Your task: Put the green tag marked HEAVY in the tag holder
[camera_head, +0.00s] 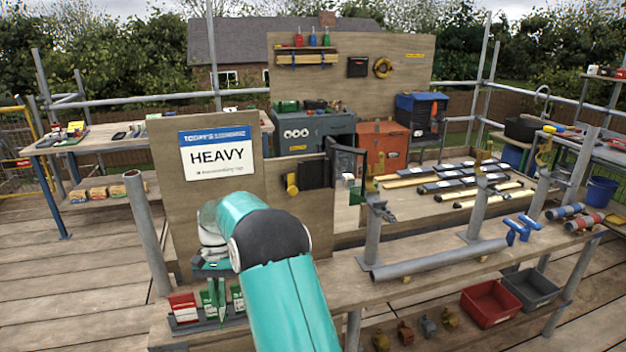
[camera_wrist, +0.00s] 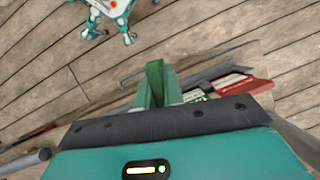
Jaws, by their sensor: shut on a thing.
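A white sign with a blue header (camera_head: 216,152) reads HEAVY on the upright board at left. A low rack (camera_head: 205,323) on the bench below it holds a red-and-white tag (camera_head: 183,307) and green tags, one at its right end (camera_head: 237,297). My gripper (camera_head: 216,282) points down over the rack and is shut on a green tag (camera_head: 221,302). In the wrist view this tag (camera_wrist: 155,80) stands between the fingers. I cannot read its marking or tell whether it is clear of the rack. A black holder-like piece (camera_head: 318,173) is on the board at right; I cannot tell whether it is the tag holder.
A grey pipe (camera_head: 440,259) lies along the bench to the right, near upright posts. A yellow item (camera_head: 292,185) hangs on the board. Red (camera_head: 490,303) and grey bins stand below at right. Bench space between the rack and pipe is partly hidden by my arm.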

